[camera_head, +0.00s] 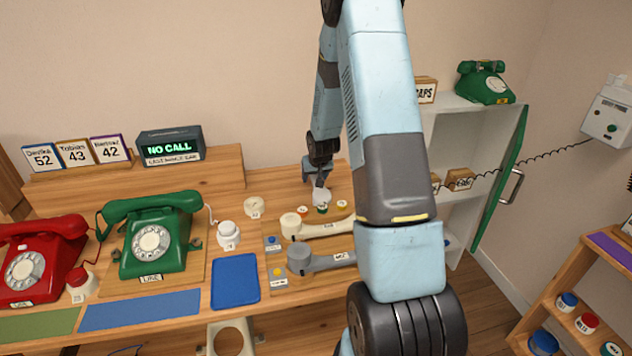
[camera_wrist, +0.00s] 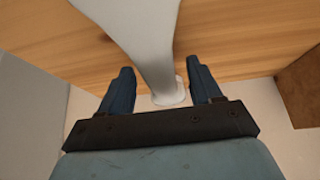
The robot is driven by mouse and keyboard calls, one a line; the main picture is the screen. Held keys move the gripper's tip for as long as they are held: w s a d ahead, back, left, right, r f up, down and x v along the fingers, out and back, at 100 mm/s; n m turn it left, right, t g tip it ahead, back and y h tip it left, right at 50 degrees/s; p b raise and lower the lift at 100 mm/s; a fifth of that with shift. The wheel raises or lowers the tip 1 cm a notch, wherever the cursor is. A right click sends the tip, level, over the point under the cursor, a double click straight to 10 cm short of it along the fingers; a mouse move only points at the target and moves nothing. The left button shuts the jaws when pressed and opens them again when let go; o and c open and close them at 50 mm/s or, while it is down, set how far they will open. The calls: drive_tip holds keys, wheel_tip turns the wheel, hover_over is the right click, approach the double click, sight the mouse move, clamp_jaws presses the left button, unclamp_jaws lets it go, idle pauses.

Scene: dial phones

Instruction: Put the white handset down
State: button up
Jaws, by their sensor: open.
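My gripper (camera_head: 317,180) is at the back of the wooden table, pointing down, with its fingers apart. In the wrist view the open fingers (camera_wrist: 160,85) stand on either side of the narrow part of a pale white, handset-like piece (camera_wrist: 150,35). Whether they touch it cannot be told. In the head view a small white shape (camera_head: 321,196) shows just below my gripper, probably the same piece; the rest of it is hidden or too small to tell. A cream handset (camera_head: 325,229) and a grey handset (camera_head: 325,260) lie in front on the table.
Small coloured caps (camera_head: 342,204) lie close to my gripper. A green phone (camera_head: 152,240) and a red phone (camera_head: 35,262) stand to the left, beside a blue mat (camera_head: 235,280). A white cabinet (camera_head: 455,140) with an open green door (camera_head: 500,175) stands to the right.

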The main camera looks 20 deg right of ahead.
drive_tip(key=shift+x, duration=1.1)
clamp_jaws()
drive_tip(key=shift+r, duration=0.4)
wheel_tip(320, 180, up, 3)
drive_tip(key=shift+f, duration=0.25)
drive_tip(key=s+a+r, duration=0.7)
drive_tip(key=s+r, duration=0.2)
drive_tip(key=s, duration=0.2)
drive_tip(key=shift+s+a+r, duration=0.35)
